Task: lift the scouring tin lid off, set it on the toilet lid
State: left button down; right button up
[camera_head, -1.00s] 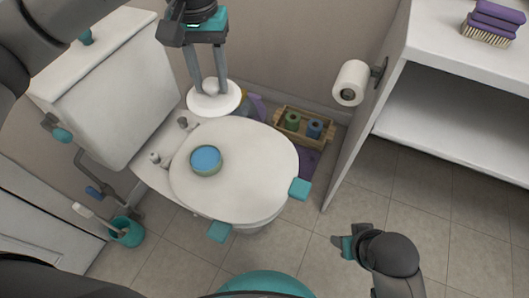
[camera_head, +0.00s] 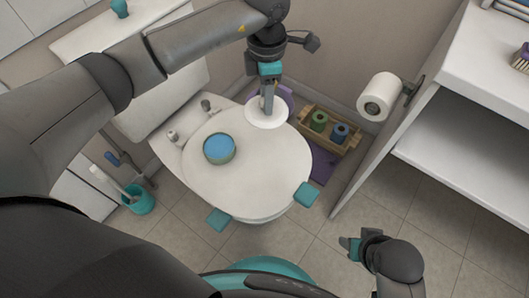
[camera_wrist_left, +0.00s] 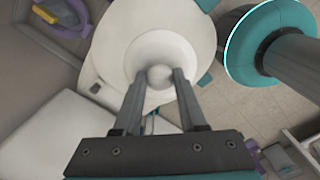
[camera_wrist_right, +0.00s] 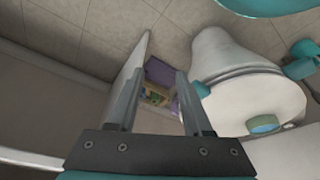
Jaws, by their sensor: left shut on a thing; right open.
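My left gripper (camera_head: 268,106) is shut on the round knob (camera_wrist_left: 160,76) of a white disc-shaped lid (camera_head: 262,119). In the head view the lid overlaps the far right edge of the toilet lid (camera_head: 250,185); whether it touches cannot be told. The open scouring tin (camera_head: 219,149), green with a blue inside, stands on the toilet lid to the left of the white lid. It also shows in the right wrist view (camera_wrist_right: 263,123). My right gripper (camera_head: 353,247) is open and empty, out to the right of the toilet, with its fingers apart in its wrist view (camera_wrist_right: 160,85).
A wooden crate (camera_head: 332,134) with green and blue rolls stands on the floor behind the toilet. A paper roll (camera_head: 381,95) hangs on the side of the white shelf unit (camera_head: 455,130). A brush holder (camera_head: 139,199) stands at left. The toilet lid's front is clear.

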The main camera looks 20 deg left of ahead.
pick_arm(q)
jog(key=s+f+n, duration=0.2)
jog(key=f+n, duration=0.6)
jog(key=n, duration=0.5)
jog(key=s+d+f+n, duration=0.1)
jog(key=s+f+n, duration=0.2)
jog(key=f+n, duration=0.5)
jog(key=shift+f+n+p, duration=0.25)
jog(key=shift+n+p, duration=0.15)
jog(key=shift+n, duration=2.8)
pick_arm(e)
jog(key=shift+w+d+f, duration=0.1)
jog(key=shift+d+f, duration=0.15)
jog(key=shift+f, duration=0.55)
jog(key=shift+r, duration=0.1)
pick_arm(q)
notch_tip(320, 180, down, 4)
jog(key=shift+r+b, duration=0.2)
jog(key=shift+b, duration=0.9)
jog(key=shift+f+b, duration=0.4)
jog(key=shift+f, duration=0.2)
pick_arm(e)
notch_tip(320, 180, up, 6)
jog(key=shift+w+t, duration=0.25)
jog(key=shift+t, duration=0.15)
jog(key=shift+r, duration=0.1)
